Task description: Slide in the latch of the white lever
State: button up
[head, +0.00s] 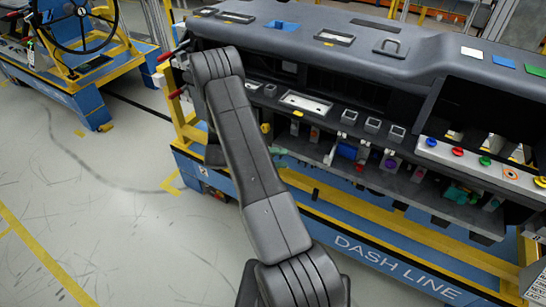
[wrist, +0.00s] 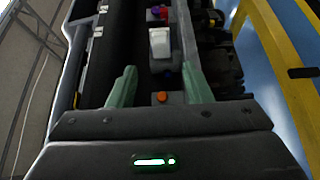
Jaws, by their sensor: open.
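In the wrist view, a white block-shaped part (wrist: 160,43), which looks like the white lever, sits upright on a grey mount on the dashboard module. It lies just beyond my fingertips, roughly centred between them. My gripper (wrist: 159,72) is open, with its two pale green fingers apart and nothing held between them. Whether the latch is in or out cannot be told. In the head view my arm hides most of the gripper; greenish fingertips (head: 279,151) show just right of the arm, near the module's lower shelf.
An orange button (wrist: 162,98) lies between my fingers, and red and purple parts (wrist: 157,13) stand beyond the white part. The dashboard (head: 400,50) overhangs the shelf. Red-handled levers (head: 172,52) stick out at its left end. Open floor (head: 110,200) lies left.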

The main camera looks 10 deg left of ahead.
dwell(0.4)
jog(key=n+t+y+b, duration=0.3)
jog(key=n+t+b, duration=0.2)
jog(key=t+b, duration=0.25)
send_near(331, 158)
jog(key=shift+g, duration=0.35)
jog(key=x, duration=0.3)
jog(key=w+f+x, duration=0.1)
jog(key=x, duration=0.3)
jog(key=a+x, duration=0.1)
jog(key=x, duration=0.3)
jog(key=shift+w+d+f, duration=0.15)
jog(key=shift+w+f, duration=0.1)
jog(key=shift+w, duration=0.1)
